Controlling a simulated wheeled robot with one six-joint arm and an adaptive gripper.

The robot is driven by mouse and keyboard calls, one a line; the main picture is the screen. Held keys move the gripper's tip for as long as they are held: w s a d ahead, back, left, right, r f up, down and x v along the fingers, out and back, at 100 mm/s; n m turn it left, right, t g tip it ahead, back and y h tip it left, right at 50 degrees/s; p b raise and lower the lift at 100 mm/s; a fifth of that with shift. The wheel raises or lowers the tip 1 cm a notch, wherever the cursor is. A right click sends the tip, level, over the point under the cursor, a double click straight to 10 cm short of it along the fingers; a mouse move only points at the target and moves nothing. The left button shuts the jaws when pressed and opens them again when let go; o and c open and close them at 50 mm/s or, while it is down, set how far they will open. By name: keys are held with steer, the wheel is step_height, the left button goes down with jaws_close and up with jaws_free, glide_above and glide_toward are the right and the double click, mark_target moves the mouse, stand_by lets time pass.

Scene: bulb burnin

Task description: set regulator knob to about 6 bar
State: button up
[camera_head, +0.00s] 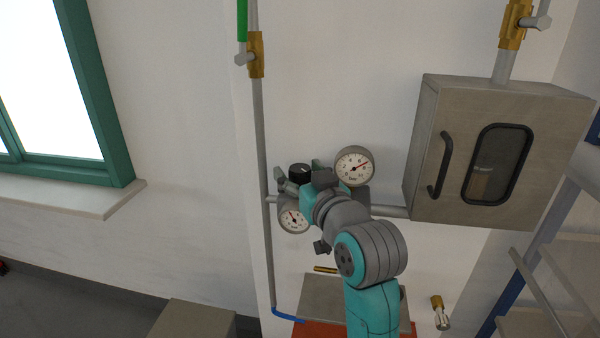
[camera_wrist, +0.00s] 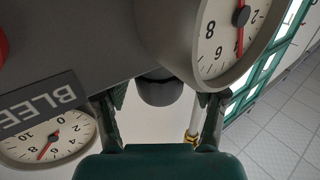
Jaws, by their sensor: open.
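The regulator has a black round knob (camera_head: 300,172) with a small light mark on top, in the head view. A smaller gauge (camera_head: 294,218) is below the knob. My gripper (camera_head: 320,180) is close beside the regulator, on the knob's right, and hides part of it. In the wrist view my gripper (camera_wrist: 162,98) is open, with a dark rounded part (camera_wrist: 162,88) between and beyond its fingertips. I cannot tell whether they touch. Exact gauge readings are unclear.
A grey cabinet (camera_head: 500,150) with a dark window and handle stands right of the regulator. A vertical pipe (camera_head: 262,150) with a brass valve (camera_head: 256,55) runs on the left. A label reading "BLEE" (camera_wrist: 40,103) and a red part (camera_wrist: 2,45) show in the wrist view.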

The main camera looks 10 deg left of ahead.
steer(key=c, duration=1.2)
steer(key=shift+o, duration=0.2)
steer(key=shift+m+t+h, duration=0.3)
steer(key=shift+h, duration=0.1)
steer(key=m+h, duration=0.1)
steer(key=h, duration=0.1)
steer(key=m+t+h, duration=0.1)
steer(key=shift+a+m+t+h, duration=0.15)
steer(key=shift+m+t+h, duration=0.15)
steer(key=shift+h, duration=0.1)
steer(key=m+h, duration=0.3)
steer(key=h, duration=0.2)
steer(key=shift+t, duration=0.3)
steer(key=m+h, duration=0.3)
steer(key=h, duration=0.2)
steer(key=shift+m+g+h, duration=1.5)
steer(key=shift+m+h, duration=0.5)
steer(key=shift+h, duration=0.8)
